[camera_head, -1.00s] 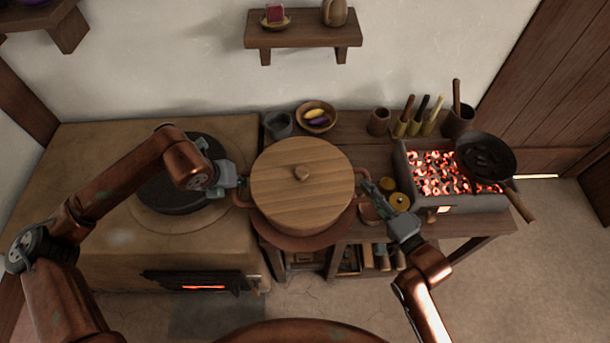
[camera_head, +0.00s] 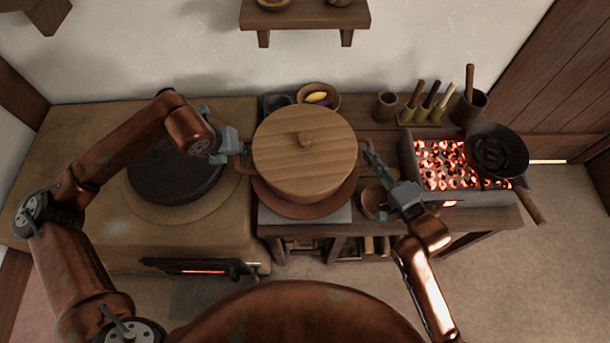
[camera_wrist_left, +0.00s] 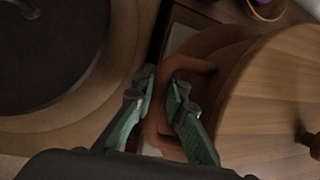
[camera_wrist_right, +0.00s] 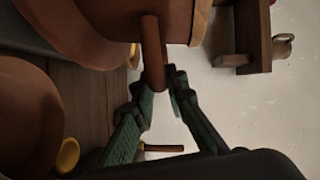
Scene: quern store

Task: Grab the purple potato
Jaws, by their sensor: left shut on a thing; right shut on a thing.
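The purple potato (camera_head: 324,102) lies beside a yellow one in a small bowl (camera_head: 332,88) at the back of the bench, partly hidden behind a large clay pot (camera_head: 315,210) with a wooden lid (camera_head: 300,165). My left gripper (camera_head: 241,158) is shut on the pot's left handle, which shows between its fingers in the left wrist view (camera_wrist_left: 160,130). My right gripper (camera_head: 369,155) is shut on the right handle, seen in the right wrist view (camera_wrist_right: 153,55). Neither gripper touches the potato.
A stove with a dark round plate (camera_head: 175,175) is at the left. At the right, a brazier of glowing coals (camera_head: 448,163) carries a black pan (camera_head: 497,150). Cups (camera_head: 385,106) and a utensil rack (camera_head: 428,113) stand at the back. A wall shelf (camera_head: 305,16) is above.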

